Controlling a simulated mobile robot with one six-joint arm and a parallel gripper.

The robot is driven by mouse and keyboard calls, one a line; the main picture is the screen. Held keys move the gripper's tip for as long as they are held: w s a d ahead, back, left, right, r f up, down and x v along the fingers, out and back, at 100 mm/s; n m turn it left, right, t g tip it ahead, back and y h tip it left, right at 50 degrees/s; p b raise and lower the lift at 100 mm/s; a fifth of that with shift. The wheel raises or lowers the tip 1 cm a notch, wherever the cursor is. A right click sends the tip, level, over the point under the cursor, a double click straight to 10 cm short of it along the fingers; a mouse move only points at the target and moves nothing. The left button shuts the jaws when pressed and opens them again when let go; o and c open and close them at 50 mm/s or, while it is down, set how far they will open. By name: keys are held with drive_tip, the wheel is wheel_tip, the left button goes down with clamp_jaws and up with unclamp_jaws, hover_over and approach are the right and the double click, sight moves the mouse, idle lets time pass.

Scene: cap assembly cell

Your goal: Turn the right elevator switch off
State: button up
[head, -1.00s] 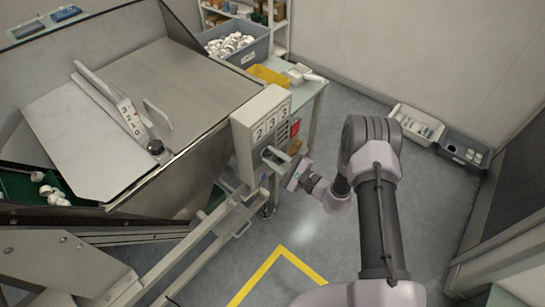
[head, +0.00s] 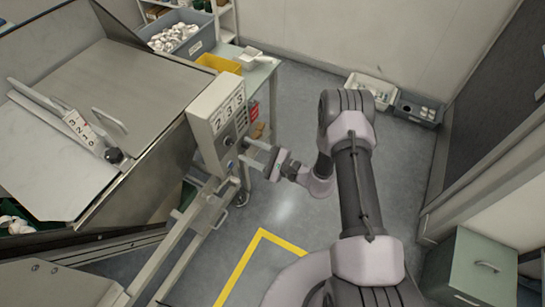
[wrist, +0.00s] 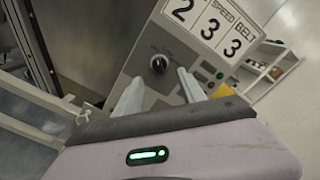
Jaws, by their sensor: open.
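A grey control box (head: 216,118) with number cards on top stands at the machine's right edge. A dark round switch knob (head: 229,141) is on its front face. In the wrist view the knob (wrist: 158,64) shows clearly on the panel, with a pointer mark and small unreadable lettering above. My gripper (head: 250,152) is open in front of the box. In the wrist view its two pale fingers (wrist: 158,92) point at the panel, one on each side below the knob. The knob appears just beyond the fingertips, not gripped.
A metal hopper (head: 70,140) and sloping rails (head: 190,225) stand left of the box. A table with a yellow bin (head: 218,64) is behind.

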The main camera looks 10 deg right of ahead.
drive_tip(key=p+v, duration=0.2)
drive_tip(key=v, duration=1)
drive_tip(key=s+a+r+n+g, duration=0.2)
drive_tip(key=a+r+n+g, duration=0.15)
drive_tip(key=r, duration=0.35)
drive_tip(key=s+a+r+n+g+h, duration=0.1)
drive_tip(key=s+a+r+n+g, duration=0.2)
drive_tip(key=r, duration=0.4)
drive_tip(key=s+a+r+n+g, duration=0.1)
drive_tip(key=s+r+n+g, duration=0.15)
drive_tip(key=r+g, duration=0.35)
drive_tip(key=s+d+r+n+t+h, duration=0.1)
drive_tip(key=s+d+r+t+h, duration=0.2)
drive_tip(key=s+r+h, duration=0.2)
drive_tip(key=s+d+r+n+t+h, duration=0.2)
drive_tip(key=s+d+r+t+h, duration=0.1)
drive_tip(key=s+r+h, duration=0.3)
wheel_tip(320, 180, up, 3)
drive_tip(key=shift+s+r+t+b, duration=0.1)
drive_tip(key=shift+s+t+b, duration=0.45)
drive_tip(key=shift+s, duration=0.65)
